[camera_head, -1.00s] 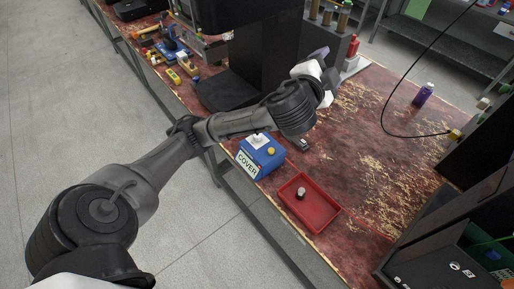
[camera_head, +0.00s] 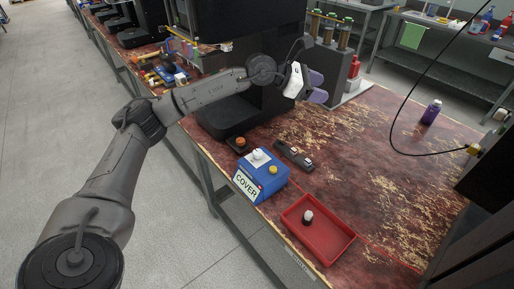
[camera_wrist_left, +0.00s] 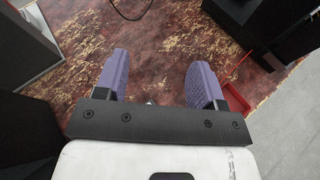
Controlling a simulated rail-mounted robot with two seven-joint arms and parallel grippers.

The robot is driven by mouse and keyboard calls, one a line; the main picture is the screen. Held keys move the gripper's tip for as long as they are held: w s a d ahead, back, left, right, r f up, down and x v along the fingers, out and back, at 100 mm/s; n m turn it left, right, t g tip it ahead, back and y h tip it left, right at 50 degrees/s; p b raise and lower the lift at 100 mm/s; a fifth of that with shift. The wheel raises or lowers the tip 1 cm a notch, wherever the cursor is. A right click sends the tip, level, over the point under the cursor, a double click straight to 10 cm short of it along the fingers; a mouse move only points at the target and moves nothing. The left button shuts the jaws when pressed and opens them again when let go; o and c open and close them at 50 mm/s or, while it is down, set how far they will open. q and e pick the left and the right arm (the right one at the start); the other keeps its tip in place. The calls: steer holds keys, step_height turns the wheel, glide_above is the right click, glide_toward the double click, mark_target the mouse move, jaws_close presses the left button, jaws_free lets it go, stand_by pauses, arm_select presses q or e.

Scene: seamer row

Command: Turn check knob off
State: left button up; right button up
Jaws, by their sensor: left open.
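A blue box (camera_head: 268,181) labelled COVER stands near the table's front edge, with a white knob-like part (camera_head: 259,155) and a yellow button (camera_head: 273,170) on top. Behind it lies a dark strip (camera_head: 293,156) with small light-coloured parts. An orange-topped button (camera_head: 240,142) sits to its left. I cannot tell which of these is the check knob. My left gripper (camera_head: 314,88), with purple fingers, is above and behind the box, apart from it. In the left wrist view its fingers (camera_wrist_left: 157,78) are spread and hold nothing. My right gripper is out of view.
A red tray (camera_head: 329,252) with a small cylindrical part (camera_head: 307,217) lies right of the blue box. A purple bottle (camera_head: 431,112) stands further right. A large black machine (camera_head: 232,112) stands at the back left. A black cable hangs at the right. The worn tabletop between is mostly clear.

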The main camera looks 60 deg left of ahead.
arm_select(q)
steer(key=s+a+f+m+g+y, duration=0.35)
steer(key=s+a+f+g, duration=0.2)
steer(key=f, duration=0.35)
steer(key=m+g+y, duration=0.3)
steer(key=g, duration=0.4)
glide_above(258, 152)
step_height(258, 152, down, 2)
step_height(258, 152, down, 13)
steer(key=b, duration=0.4)
steer(key=shift+a+r+b, duration=0.1)
steer(key=shift+r+b, duration=0.1)
steer(key=shift+b, duration=0.2)
steer(key=shift+f, duration=0.7)
steer(key=c, duration=0.9)
